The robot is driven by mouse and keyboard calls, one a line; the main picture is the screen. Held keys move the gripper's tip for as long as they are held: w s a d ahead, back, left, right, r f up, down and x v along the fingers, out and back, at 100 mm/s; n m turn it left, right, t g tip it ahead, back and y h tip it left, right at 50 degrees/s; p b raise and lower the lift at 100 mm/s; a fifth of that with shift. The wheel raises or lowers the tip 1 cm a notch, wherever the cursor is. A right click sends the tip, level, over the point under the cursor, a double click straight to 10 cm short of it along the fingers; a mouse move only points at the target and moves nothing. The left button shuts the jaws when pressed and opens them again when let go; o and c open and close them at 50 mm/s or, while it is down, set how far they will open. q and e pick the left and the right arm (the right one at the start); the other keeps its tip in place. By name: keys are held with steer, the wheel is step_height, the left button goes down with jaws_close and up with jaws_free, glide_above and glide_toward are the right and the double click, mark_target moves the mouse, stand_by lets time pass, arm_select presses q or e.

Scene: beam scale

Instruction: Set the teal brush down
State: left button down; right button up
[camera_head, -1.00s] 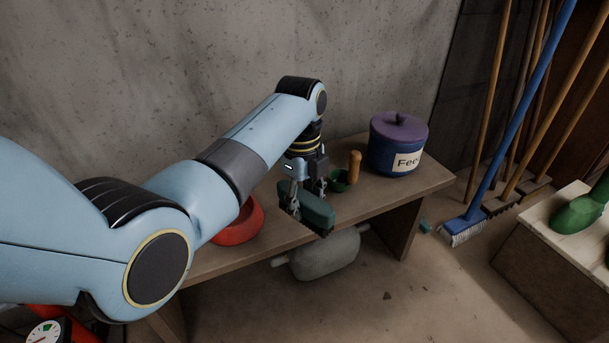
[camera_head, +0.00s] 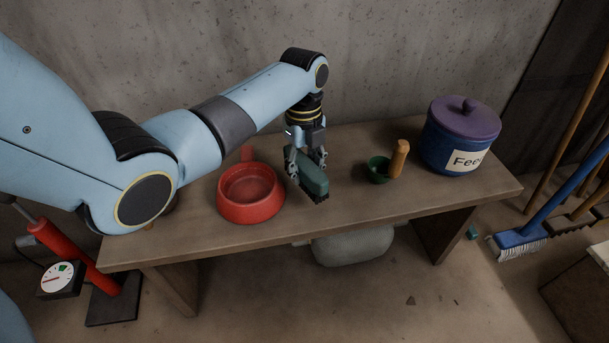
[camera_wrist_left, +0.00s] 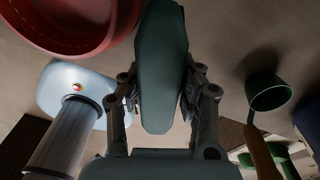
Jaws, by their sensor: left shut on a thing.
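The teal brush (camera_head: 314,178) has a teal back and a dark underside. My left gripper (camera_head: 306,166) is shut on it, and the brush is tilted over the wooden bench (camera_head: 345,207). I cannot tell whether its lower end touches the bench top. In the left wrist view the brush (camera_wrist_left: 162,65) lies lengthwise between the two fingers (camera_wrist_left: 160,95). My right gripper is not in view.
A red bowl (camera_head: 250,207) stands just left of the brush. A green scoop with a wooden handle (camera_head: 398,160) and a blue feed tin with a purple lid (camera_head: 455,140) are to the right. Bench top between brush and scoop is clear.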

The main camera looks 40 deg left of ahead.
mark_target(303, 182)
arm_select(q)
step_height(303, 182, down, 3)
steer(key=shift+s+a+b, duration=0.1)
steer(key=shift+s+b, duration=0.05)
steer(key=shift+b, duration=0.65)
steer(key=shift+f+b, duration=0.35)
steer(key=shift+f, duration=0.3)
steer(key=c, duration=1.3)
jaws_free()
steer(key=shift+c, duration=0.2)
steer(key=o, duration=0.4)
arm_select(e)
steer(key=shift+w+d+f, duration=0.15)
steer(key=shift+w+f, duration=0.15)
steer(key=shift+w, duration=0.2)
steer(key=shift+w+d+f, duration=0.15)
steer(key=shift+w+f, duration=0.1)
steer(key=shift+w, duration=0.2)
